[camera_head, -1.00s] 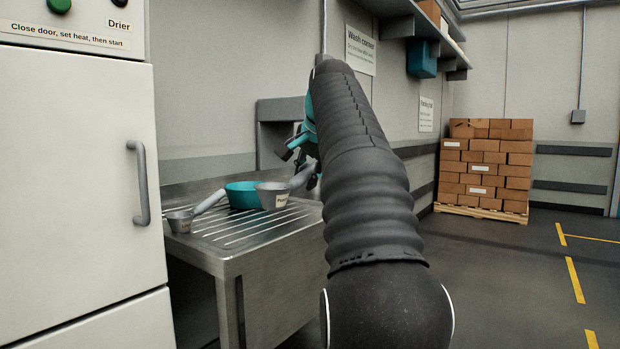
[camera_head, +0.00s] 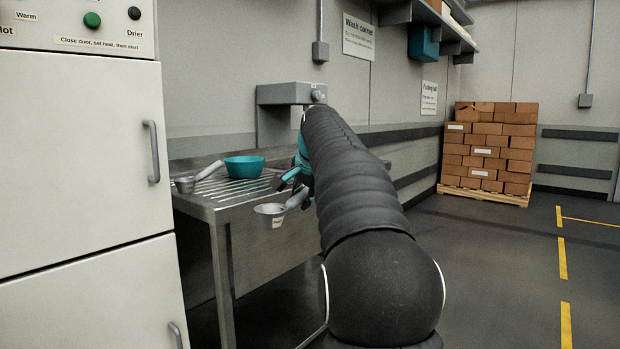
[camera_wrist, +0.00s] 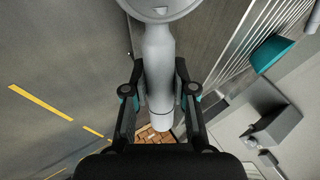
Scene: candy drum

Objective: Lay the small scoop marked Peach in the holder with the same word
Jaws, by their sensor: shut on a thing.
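My gripper (camera_head: 300,183) is shut on the grey handle of a scoop (camera_head: 271,209). The scoop hangs in the air by the front right edge of the steel draining table. Its bowl is to the left of the gripper and bears a pale label too small to read surely. In the wrist view the handle (camera_wrist: 159,50) runs between the two fingers of my gripper (camera_wrist: 158,80), with the bowl cut off at the top. Another small grey scoop (camera_head: 185,185) rests on the draining table. I see no holder marked Peach.
The draining table (camera_head: 215,202) also bears a teal bowl (camera_head: 244,167), seen too in the wrist view (camera_wrist: 271,52). A white drier (camera_head: 85,160) stands at left. Boxes (camera_head: 490,148) are stacked on a pallet at the back right. The floor at right is clear.

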